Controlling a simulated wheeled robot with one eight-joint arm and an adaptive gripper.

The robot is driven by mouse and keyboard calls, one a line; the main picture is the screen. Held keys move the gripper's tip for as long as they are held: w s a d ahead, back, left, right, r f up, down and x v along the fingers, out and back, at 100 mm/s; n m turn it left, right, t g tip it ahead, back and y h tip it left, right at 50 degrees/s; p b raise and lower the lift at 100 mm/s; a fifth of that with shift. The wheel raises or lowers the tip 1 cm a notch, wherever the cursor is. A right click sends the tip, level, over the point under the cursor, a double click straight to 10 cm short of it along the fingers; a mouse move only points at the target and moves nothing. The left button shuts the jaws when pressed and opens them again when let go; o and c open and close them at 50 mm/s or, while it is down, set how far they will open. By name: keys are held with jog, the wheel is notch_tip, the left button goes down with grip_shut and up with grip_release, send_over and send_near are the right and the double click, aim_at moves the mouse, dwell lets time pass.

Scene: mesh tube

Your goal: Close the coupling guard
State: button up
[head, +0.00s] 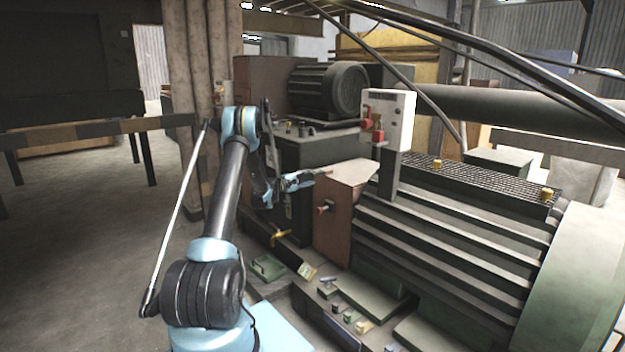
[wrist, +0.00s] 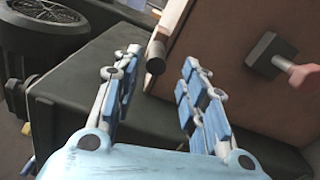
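The coupling guard seems to be the red-brown box (head: 333,222) left of the ribbed motor. It has a paler sloping top (head: 348,172) and a red knob (head: 325,207) on its side. I cannot tell how far it stands open. My gripper (head: 308,180) is at the left edge of that top. In the wrist view my gripper (wrist: 155,78) is open and empty, its two blue-padded fingers apart. A short dark cylinder (wrist: 156,57) at the brown panel's (wrist: 225,50) edge shows between the fingertips, with no visible contact. A red knob (wrist: 303,76) is further right.
The ribbed motor (head: 450,250) fills the right. A white control box (head: 388,118) stands above the guard. Dark machinery (head: 310,150) stands behind my gripper. A yellow handle (head: 278,236) and small parts lie low in front. Open floor (head: 90,250) is at the left.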

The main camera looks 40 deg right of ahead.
jog(key=a, duration=0.6)
jog(key=shift+w, duration=0.15)
dwell(0.3)
